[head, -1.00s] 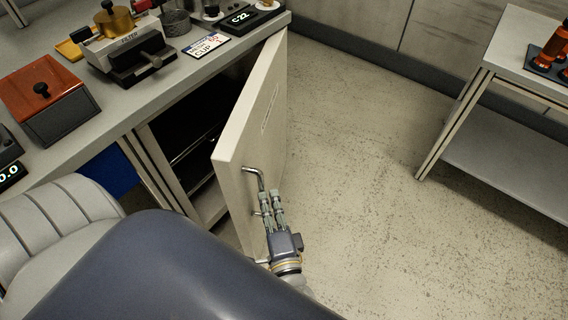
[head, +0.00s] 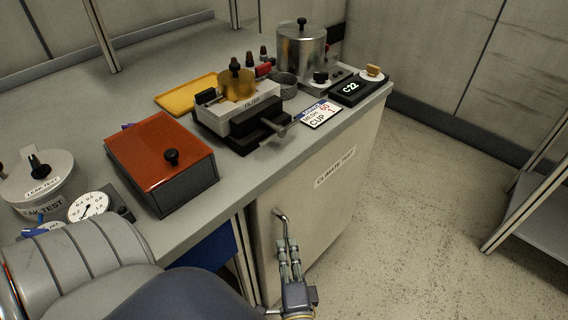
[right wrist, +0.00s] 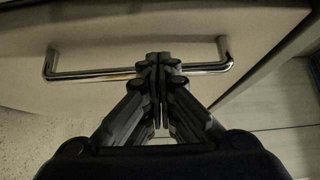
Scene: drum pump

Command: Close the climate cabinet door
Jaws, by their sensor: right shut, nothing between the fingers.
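The climate cabinet door (head: 326,192) is a pale panel with a text label, under the bench top in the head view. It appears flush or nearly flush with the cabinet front; a small remaining gap cannot be judged. Its metal bar handle (head: 280,219) is near the door's left edge. The handle (right wrist: 92,75) also crosses the right wrist view. My right gripper (head: 289,246) is shut and empty, with its fingertips at the handle. In the right wrist view the closed fingertips (right wrist: 158,58) overlap the middle of the bar; whether they touch it is unclear. My left gripper is not in view.
The bench top (head: 215,213) holds an orange-lidded box (head: 150,152), a filter unit (head: 245,112), a metal pot (head: 302,50) and a C22 display (head: 352,88). A side table (head: 535,215) stands at right. The floor between is clear.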

